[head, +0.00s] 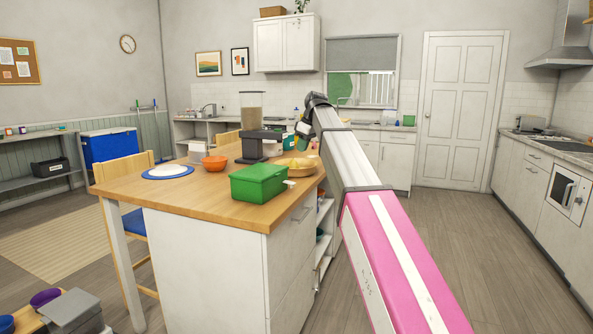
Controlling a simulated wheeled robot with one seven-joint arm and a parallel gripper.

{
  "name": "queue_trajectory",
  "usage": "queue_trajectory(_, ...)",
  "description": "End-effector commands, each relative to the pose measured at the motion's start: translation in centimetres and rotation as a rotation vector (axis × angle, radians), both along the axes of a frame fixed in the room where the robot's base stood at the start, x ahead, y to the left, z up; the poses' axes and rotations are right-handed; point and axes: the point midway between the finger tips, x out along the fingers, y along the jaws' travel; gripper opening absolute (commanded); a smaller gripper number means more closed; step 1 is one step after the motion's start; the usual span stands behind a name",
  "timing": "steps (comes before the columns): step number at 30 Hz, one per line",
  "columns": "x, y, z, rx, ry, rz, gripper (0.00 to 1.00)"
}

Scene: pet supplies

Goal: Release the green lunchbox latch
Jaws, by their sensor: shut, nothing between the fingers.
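The green lunchbox (256,188) sits on the wooden top of the island, near its front right part. Its lid looks closed. A small pale piece, perhaps the latch, shows at its right end (290,184), but it is too small to tell its state. My arm reaches in from the lower right. My gripper (301,137) is at its far end, small and partly hidden, above the back right part of the island. It is shut and empty, beyond the lunchbox and apart from it.
The island top (215,205) also holds an orange bowl (214,163), a blue-rimmed plate (168,171), a dark dispenser with a clear hopper (251,130) and a shallow yellowish bowl (292,168). A chair (124,166) stands at its left. Open floor lies to the right.

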Motion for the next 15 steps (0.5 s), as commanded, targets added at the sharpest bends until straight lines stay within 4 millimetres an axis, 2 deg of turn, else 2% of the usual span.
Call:
queue_trajectory(5,0.2,0.6,-2.1,0.001,0.001,-0.001,0.0)
queue_trajectory(15,1.1,2.5,-8.1,0.002,0.002,-0.001,0.0)
